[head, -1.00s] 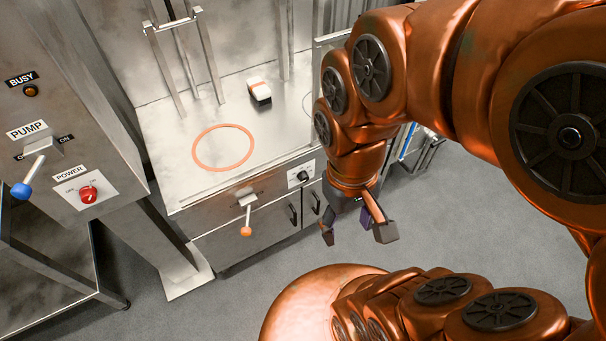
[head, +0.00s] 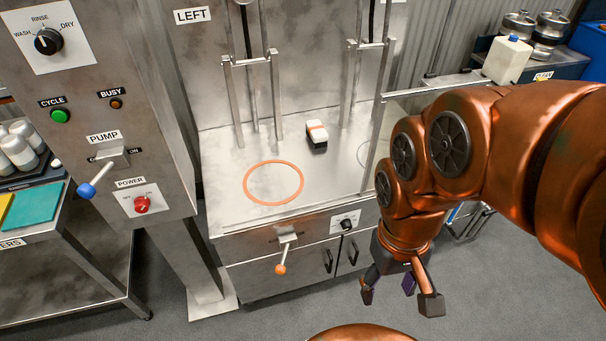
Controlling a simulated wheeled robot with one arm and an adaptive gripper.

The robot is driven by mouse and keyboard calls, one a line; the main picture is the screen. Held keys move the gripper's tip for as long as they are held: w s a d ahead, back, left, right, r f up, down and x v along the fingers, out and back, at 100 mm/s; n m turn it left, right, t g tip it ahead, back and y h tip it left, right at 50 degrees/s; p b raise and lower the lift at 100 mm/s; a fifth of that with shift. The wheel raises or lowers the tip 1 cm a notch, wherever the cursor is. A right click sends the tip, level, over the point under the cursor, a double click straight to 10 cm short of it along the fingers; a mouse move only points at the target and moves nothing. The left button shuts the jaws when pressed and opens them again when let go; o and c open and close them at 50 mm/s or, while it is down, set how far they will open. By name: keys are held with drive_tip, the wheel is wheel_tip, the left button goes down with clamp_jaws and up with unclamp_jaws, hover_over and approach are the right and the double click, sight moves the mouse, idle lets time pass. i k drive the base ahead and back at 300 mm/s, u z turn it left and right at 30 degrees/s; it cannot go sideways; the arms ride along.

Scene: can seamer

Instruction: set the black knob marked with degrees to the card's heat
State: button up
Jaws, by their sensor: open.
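A small black knob (head: 346,225) sits on a white plate on the front of the steel cabinet, right of the orange-tipped lever. Its marks are too small to read, so I cannot tell if they are degrees or where it points. Another black knob (head: 48,41), marked WASH, RINSE and DRY, is on the upright panel at top left. I see no card with a heat on it. My gripper (head: 400,295) is open and empty, pointing down, in front of the cabinet, below and right of the small knob and apart from it.
An orange ring (head: 274,183) and a white and black block (head: 316,134) are on the steel worktop (head: 225,160). An orange-tipped lever (head: 284,250) sticks out in front. A blue-tipped PUMP lever (head: 97,180) and red POWER knob (head: 141,205) are at left.

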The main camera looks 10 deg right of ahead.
sight(346, 225)
drive_tip(key=k, duration=1.05)
drive_tip(key=u, duration=0.6)
drive_tip(key=i, duration=0.55)
drive_tip(key=u, duration=0.25)
